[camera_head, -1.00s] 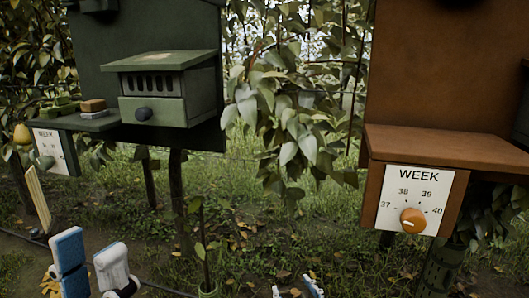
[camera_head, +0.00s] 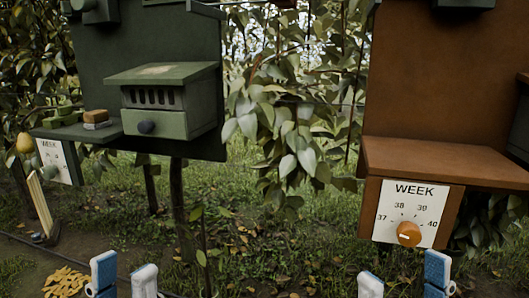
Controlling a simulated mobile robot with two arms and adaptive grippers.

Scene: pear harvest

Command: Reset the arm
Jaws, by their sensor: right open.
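My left gripper (camera_head: 124,276) shows at the bottom left, with one blue finger and one pale finger standing apart and nothing between them. My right gripper (camera_head: 404,280) shows at the bottom right, with its blue and pale fingers wide apart and empty. Both grippers are low in the picture, in front of the ground and clear of the stands. The arms behind them are cut off by the lower edge.
A brown stand (camera_head: 425,154) with a WEEK dial (camera_head: 409,234) is at the right. A green stand (camera_head: 92,133) at the left bears a small green box (camera_head: 160,100) with a dark knob. A yellow pear (camera_head: 25,143) hangs far left. Grass lies between the stands.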

